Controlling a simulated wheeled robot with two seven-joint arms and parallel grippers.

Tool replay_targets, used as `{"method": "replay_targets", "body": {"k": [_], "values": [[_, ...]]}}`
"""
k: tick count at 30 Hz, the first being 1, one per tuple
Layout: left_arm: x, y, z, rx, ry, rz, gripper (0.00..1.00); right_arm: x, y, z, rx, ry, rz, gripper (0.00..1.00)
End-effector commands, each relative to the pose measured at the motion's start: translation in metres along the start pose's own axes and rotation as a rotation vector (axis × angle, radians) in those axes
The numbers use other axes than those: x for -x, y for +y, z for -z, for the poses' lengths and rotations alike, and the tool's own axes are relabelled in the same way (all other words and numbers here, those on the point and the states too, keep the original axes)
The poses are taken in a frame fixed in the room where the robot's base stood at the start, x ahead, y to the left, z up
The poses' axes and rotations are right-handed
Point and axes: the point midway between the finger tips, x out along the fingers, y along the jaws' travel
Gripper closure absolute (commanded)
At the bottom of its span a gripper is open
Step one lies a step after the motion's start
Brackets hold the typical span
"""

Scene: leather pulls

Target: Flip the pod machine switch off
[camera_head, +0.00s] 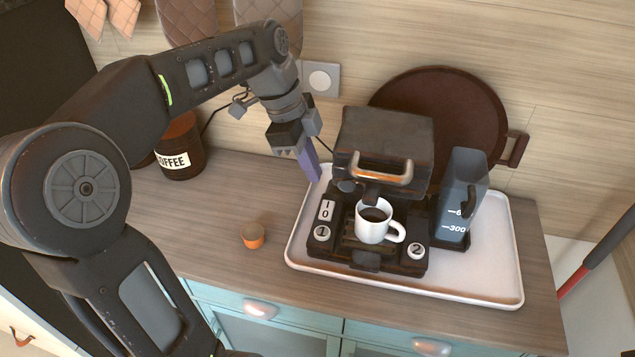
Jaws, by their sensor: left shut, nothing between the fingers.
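The black pod machine (385,135) stands on a white tray (470,289) on the wooden counter. Its switch (326,209), a white plate marked I and 0, is on the front left of the base, above a round button marked 1 (322,233). A round button marked 2 (416,251) is on the right. A white mug (371,232) with dark liquid stands under the spout. My left gripper (314,176) is shut and empty, above and to the upper left of the switch, apart from it. My right gripper is not in view.
An orange pod (252,236) lies on the counter left of the tray. A coffee canister (181,150) stands at the back left. A clear water tank (461,196) is at the machine's right. A brown round tray (447,108) leans on the wall behind.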

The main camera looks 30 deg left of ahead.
Motion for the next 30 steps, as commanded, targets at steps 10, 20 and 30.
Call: {"method": "replay_targets", "body": {"k": [10,20,30], "values": [[0.031,0.007,-0.001,0.001,0.0,0.0,1.0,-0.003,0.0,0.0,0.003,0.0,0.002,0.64],[0.031,0.007,-0.001,0.001,0.0,0.0,1.0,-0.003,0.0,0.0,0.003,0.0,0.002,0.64],[0.031,0.007,-0.001,0.001,-0.001,0.0,1.0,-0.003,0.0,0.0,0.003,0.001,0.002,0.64]]}}
